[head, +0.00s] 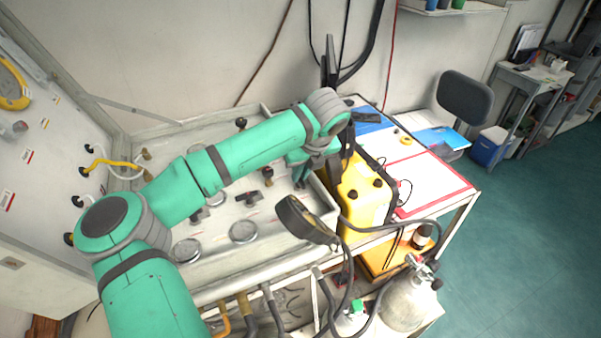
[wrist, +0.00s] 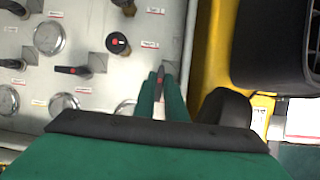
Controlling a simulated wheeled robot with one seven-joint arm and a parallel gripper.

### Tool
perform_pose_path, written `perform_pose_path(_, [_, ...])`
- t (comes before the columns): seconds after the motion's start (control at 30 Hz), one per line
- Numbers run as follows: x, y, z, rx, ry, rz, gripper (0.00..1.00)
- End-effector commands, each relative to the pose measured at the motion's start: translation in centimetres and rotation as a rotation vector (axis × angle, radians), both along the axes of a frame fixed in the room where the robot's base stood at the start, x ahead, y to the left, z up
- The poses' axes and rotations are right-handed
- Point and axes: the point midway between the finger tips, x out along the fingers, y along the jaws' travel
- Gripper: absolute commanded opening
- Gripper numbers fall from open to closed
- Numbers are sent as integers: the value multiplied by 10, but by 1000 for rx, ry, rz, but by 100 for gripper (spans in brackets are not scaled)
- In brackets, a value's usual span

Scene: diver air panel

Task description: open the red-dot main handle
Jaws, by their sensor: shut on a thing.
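My gripper (wrist: 160,92) is shut on a slim dark handle (wrist: 160,76) with a red mark, near the right edge of the grey panel (wrist: 98,66). The held handle points roughly along the fingers, and its lower part is hidden between them. A round black knob (wrist: 117,43) with a red dot sits up and left of it. In the head view my gripper (head: 303,180) is down at the panel's right side, and the held handle cannot be made out there.
A yellow case (head: 362,200) stands close to the panel's right edge. Several dial gauges (head: 243,232) are set in the panel. A red-edged white board (head: 432,183) lies to the right.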

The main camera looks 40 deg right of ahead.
Motion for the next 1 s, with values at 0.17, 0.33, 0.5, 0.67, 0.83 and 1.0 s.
perform_pose_path(0.17, [0, 0, 0, 1, 1, -1, 0])
perform_pose_path(0.33, [0, 0, 0, 1, 1, -2, 29])
perform_pose_path(0.5, [0, 0, 0, 1, 0, -2, 29])
perform_pose_path(0.67, [-1, 0, 2, 0, 0, -2, 29])
perform_pose_path(0.83, [-7, 1, 19, 1, -3, -3, 29])
perform_pose_path(1.0, [-19, 3, 48, 0, -4, -3, 29])
